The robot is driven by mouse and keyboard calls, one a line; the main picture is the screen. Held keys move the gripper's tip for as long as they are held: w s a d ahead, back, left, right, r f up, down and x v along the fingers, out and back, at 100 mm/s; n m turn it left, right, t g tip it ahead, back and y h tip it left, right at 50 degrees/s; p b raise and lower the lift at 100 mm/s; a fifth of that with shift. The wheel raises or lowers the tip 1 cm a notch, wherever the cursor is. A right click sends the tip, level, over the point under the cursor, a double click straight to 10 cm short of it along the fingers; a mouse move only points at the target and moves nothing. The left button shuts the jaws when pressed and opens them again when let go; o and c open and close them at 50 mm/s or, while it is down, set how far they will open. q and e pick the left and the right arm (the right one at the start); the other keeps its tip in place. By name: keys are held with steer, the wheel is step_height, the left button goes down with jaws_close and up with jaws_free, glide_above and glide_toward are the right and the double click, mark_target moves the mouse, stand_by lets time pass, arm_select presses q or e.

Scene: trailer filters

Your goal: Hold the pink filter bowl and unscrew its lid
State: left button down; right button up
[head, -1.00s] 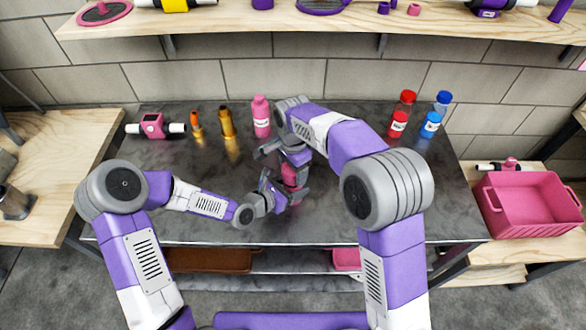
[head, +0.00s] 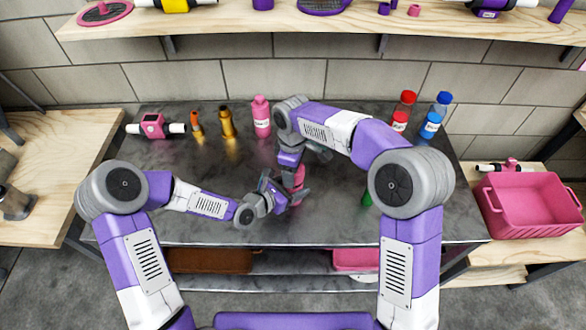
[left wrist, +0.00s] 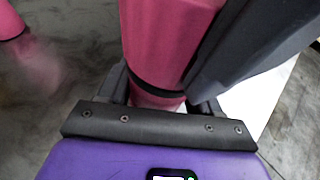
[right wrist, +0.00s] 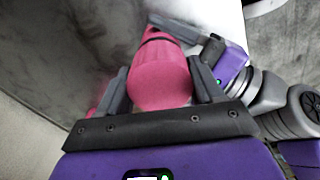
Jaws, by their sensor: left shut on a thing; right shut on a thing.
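The pink filter bowl (head: 299,178) stands between my two grippers over the middle of the metal table, mostly hidden by them in the head view. My left gripper (head: 281,196) is shut on its lower part; the left wrist view shows the pink body (left wrist: 165,45) with a dark band between the fingers. My right gripper (head: 298,170) reaches down from above and is shut on the upper part. The right wrist view shows a rounded pink top (right wrist: 160,78) between the fingers. I cannot tell whether the lid is loose.
A pink bottle (head: 261,117), brass-coloured pieces (head: 227,122) and a pink filter housing (head: 153,127) stand at the back left. Red-capped (head: 404,108) and blue-capped (head: 437,113) bottles stand back right. A green item (head: 367,195) sits beside my right arm. A pink crate (head: 530,203) is far right.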

steer(key=n, duration=1.2)
steer(key=shift+n, duration=0.3)
steer(key=shift+r, duration=0.25)
steer(key=shift+r, duration=0.9)
steer(key=shift+r, duration=2.05)
arm_select(q)
steer(key=shift+c, duration=0.7)
jaws_free()
